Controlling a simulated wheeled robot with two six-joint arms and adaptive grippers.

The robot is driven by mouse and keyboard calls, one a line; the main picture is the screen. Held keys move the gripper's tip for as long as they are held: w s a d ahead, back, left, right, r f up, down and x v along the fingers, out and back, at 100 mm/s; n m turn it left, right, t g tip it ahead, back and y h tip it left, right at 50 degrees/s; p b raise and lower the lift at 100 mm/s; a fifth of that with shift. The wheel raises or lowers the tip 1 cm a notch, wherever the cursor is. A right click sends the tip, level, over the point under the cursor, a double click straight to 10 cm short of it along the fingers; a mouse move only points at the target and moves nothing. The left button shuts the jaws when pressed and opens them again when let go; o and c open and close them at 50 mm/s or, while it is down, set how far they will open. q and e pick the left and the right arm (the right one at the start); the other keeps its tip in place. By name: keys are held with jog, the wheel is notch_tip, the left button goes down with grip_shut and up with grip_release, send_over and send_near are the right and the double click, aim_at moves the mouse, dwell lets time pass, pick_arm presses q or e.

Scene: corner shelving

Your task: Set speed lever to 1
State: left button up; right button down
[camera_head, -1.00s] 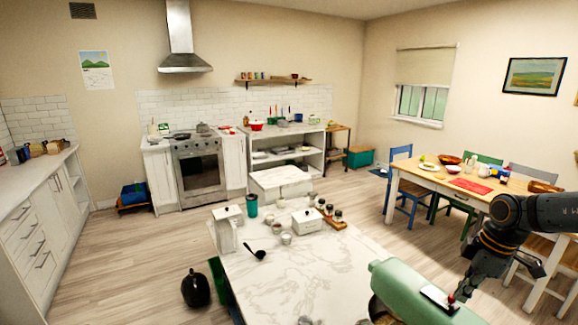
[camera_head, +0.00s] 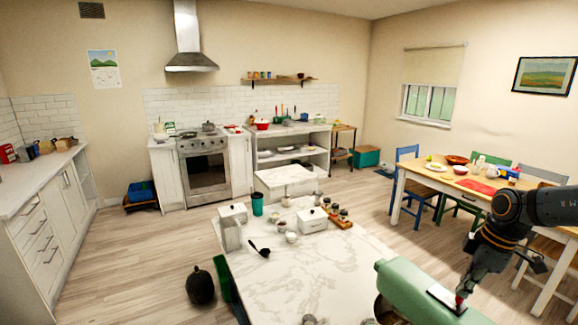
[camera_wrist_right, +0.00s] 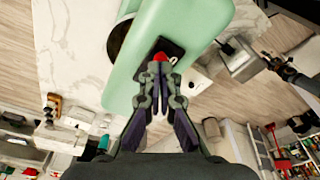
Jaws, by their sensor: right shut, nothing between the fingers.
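A green stand mixer (camera_head: 405,285) stands at the front right of the marble-topped island, cut off by the bottom edge of the head view. Its speed lever has a red knob (camera_head: 459,300) on a dark plate on the mixer's side. My right gripper (camera_head: 465,290) is at the knob, coming from above. In the right wrist view, my shut fingertips (camera_wrist_right: 158,68) are right at the red knob (camera_wrist_right: 160,57), with nothing between them. I cannot tell whether they touch it. The fingers partly hide the lever, so its setting cannot be read. My left gripper is not seen.
The island top (camera_head: 290,285) is bare left of the mixer. A dining table (camera_head: 435,182) with chairs stands to the right.

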jog(key=shift+w+a, duration=0.4)
jog(key=shift+w, duration=0.25)
dwell(0.4)
jog(key=shift+s+d, duration=0.1)
jog(key=shift+s, duration=0.05)
jog(key=shift+s+d, duration=0.1)
jog(key=shift+s, duration=0.15)
jog(key=shift+r, duration=0.1)
notch_tip(320, 180, up, 5)
jog(key=p, duration=0.5)
dwell(0.4)
